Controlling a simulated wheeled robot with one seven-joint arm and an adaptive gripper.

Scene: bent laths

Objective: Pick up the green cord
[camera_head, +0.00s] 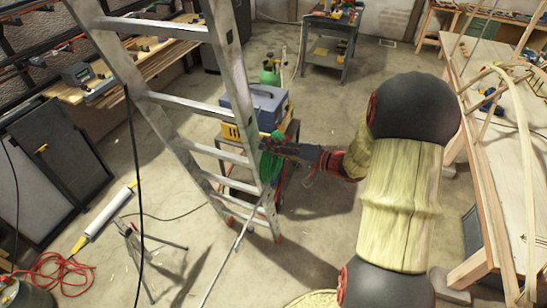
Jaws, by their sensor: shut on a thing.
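The green cord (271,163) is a looped bundle at the right rail of the ladder (238,80), about halfway down in the picture. My gripper (278,146) reaches in from the right and its tips are at the top of the bundle. It is shut on the green cord. The fingertips are small and partly hidden by the cord, so the exact hold does not show. I cannot tell whether the cord still touches the ladder rail.
A cart with a blue-grey case (256,108) stands just behind the ladder and gripper. A workbench (500,130) with bent laths is at right. Open floor shows beyond my arm.

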